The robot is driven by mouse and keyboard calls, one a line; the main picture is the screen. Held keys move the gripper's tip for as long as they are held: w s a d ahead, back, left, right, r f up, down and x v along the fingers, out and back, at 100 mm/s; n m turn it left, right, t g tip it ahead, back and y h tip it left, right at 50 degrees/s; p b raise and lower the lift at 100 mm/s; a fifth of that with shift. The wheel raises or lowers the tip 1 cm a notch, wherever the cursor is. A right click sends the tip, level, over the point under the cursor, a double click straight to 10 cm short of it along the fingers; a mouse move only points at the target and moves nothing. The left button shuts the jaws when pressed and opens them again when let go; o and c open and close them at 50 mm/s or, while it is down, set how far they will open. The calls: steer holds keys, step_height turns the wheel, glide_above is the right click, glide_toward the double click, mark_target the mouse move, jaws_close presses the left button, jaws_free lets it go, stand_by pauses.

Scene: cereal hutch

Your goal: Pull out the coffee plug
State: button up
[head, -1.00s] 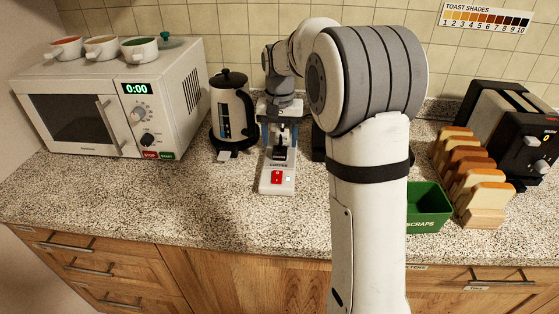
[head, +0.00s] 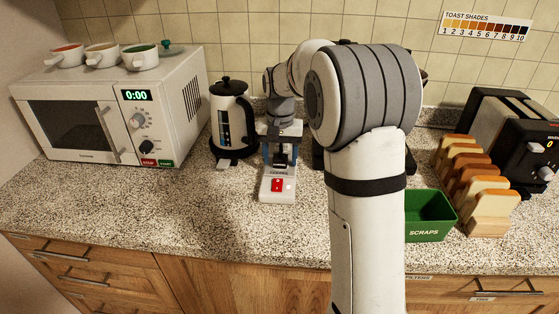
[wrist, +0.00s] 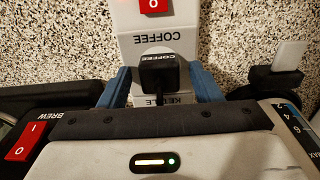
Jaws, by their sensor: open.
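The black coffee plug (wrist: 160,72), labelled COFFEE, stands in a white power strip (wrist: 157,20) in the wrist view. My gripper (wrist: 160,84) is open, with one blue finger on each side of the plug. A gap shows at each side, and nothing is held. In the head view my gripper (head: 280,158) points down over the back of the strip (head: 290,196). The plug shows dark between its fingers there. The strip's red switch (head: 277,185) is at its near end.
A kettle (head: 231,118) stands close on the left, beside the microwave (head: 75,118). A black appliance with a red BREW switch (wrist: 25,140) is at the wrist view's left. A green scraps bin (head: 425,232), bread slices and a toaster are on the right. The front counter is clear.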

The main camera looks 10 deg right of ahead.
mark_target(280, 157)
steer(key=shift+c, duration=0.4)
stand_by(0.6)
jaws_close()
steer(key=shift+r, duration=0.1)
stand_by(0.3)
steer(key=shift+r+p, duration=0.1)
steer(key=shift+p, duration=0.25)
steer(key=shift+r+p, duration=2.35)
steer(key=shift+r, duration=0.5)
